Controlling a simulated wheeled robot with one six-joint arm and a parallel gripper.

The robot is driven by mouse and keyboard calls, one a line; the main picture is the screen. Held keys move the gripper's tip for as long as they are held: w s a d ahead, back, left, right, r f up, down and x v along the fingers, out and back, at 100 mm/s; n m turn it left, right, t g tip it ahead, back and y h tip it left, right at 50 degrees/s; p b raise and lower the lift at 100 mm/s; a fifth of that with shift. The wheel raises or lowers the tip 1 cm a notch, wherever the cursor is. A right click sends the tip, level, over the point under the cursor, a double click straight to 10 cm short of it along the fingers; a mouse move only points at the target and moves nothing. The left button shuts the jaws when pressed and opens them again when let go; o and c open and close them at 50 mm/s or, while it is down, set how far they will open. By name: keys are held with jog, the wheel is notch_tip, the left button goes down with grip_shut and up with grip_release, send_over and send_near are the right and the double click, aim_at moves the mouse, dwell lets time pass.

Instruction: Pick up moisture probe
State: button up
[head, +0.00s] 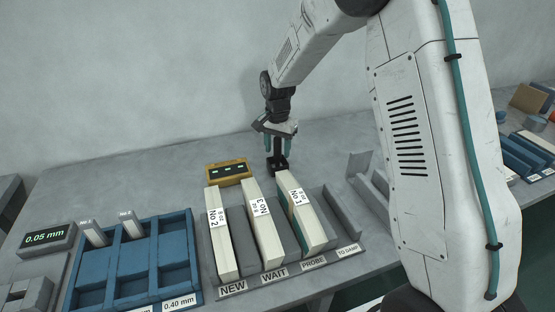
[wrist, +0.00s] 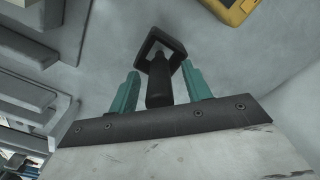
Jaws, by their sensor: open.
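The moisture probe appears to be the small black tool (head: 277,164) standing at the back of the table in the head view, in a black base or frame. It also shows in the wrist view (wrist: 160,88), with its dark body between my fingers and a square black frame at its far end. My gripper (head: 277,143) is above it in the head view, with teal fingers pointing down. In the wrist view my gripper (wrist: 161,85) is open, with a teal finger on either side of the black body and visible gaps. The exact finger height against the probe is hard to tell.
A yellow device (head: 229,172) stands left of the probe. A blue tray (head: 133,290) and a 0.05 mm display (head: 47,238) are at left.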

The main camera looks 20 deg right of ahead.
grip_shut()
notch_tip(320, 180, up, 10)
jog(key=shift+r, duration=0.1)
dwell(0.5)
